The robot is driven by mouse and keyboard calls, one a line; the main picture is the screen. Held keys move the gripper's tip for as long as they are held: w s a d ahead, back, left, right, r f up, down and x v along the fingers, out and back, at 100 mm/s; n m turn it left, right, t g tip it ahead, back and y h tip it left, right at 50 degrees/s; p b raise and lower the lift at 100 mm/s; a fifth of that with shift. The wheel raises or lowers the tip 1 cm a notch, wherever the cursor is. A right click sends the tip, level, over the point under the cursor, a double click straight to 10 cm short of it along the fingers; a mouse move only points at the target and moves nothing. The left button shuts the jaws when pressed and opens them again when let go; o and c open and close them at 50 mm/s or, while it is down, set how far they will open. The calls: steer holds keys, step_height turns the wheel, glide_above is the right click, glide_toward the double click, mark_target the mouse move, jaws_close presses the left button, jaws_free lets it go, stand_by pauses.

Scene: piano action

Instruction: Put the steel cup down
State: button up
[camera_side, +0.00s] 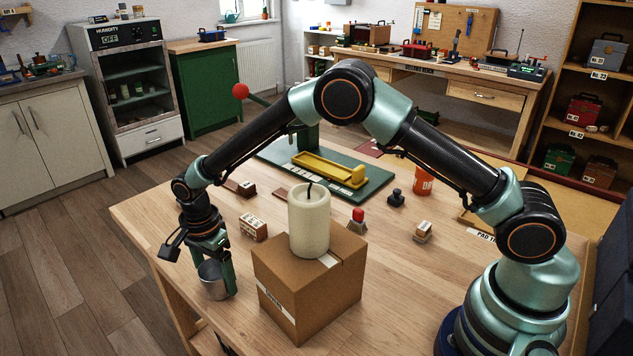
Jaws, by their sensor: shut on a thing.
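The steel cup (212,283) is a small grey metal cup at the left front part of the wooden table (395,308), left of a cardboard box. My gripper (224,280) points down at the cup, with its green fingers at the cup's right side and rim. It is shut on the cup, which looks upright. I cannot tell whether the cup's base touches the table or hangs just above it, near the table's left edge.
The cardboard box (300,300) with a candle (309,222) on top stands right of the cup. A stamp block (253,227) lies behind. A green board (370,185) with a yellow tray (325,170) and an orange cup (424,180) are farther back.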

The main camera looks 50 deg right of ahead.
steer(key=o, duration=1.4)
step_height(320, 180, up, 12)
steer(key=shift+w+r, duration=0.15)
steer(key=shift+w, duration=0.05)
steer(key=f, duration=1.2)
steer(key=shift+s+f, duration=0.2)
steer(key=shift+f, duration=0.05)
steer(key=shift+r, duration=1.15)
steer(key=shift+f, duration=0.1)
